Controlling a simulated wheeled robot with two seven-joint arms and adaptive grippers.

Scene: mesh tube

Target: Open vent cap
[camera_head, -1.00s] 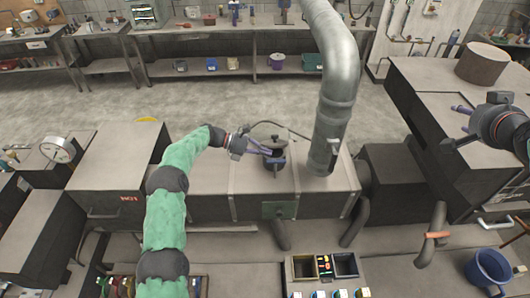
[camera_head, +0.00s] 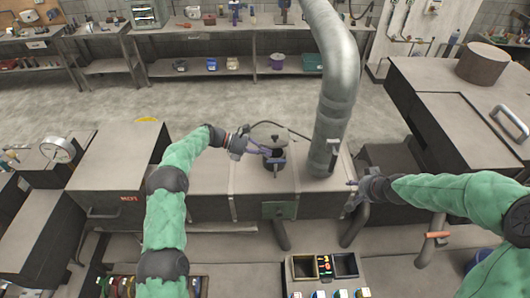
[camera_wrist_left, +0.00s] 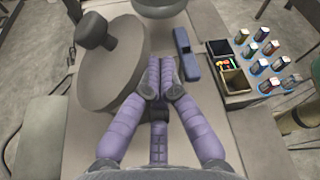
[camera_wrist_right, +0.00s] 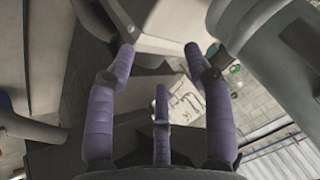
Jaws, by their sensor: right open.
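The round grey vent cap (camera_head: 268,134), with a knob on top, is at the short dark vent pipe (camera_head: 274,165) on the metal box. In the left wrist view the cap (camera_wrist_left: 120,75) is a broad disc left of the fingers, beside the pipe at the top edge. My left gripper (camera_head: 249,148) is at the cap's left side; its fingertips (camera_wrist_left: 160,62) are together near the disc's edge. Whether they touch it is unclear. My right gripper (camera_head: 352,190) is open and empty (camera_wrist_right: 158,48), near the box's right end, away from the cap.
A thick grey duct (camera_head: 338,95) rises right of the cap, between it and my right arm. A box of small parts (camera_head: 323,266) stands in front. A dark curved hose runs behind the cap.

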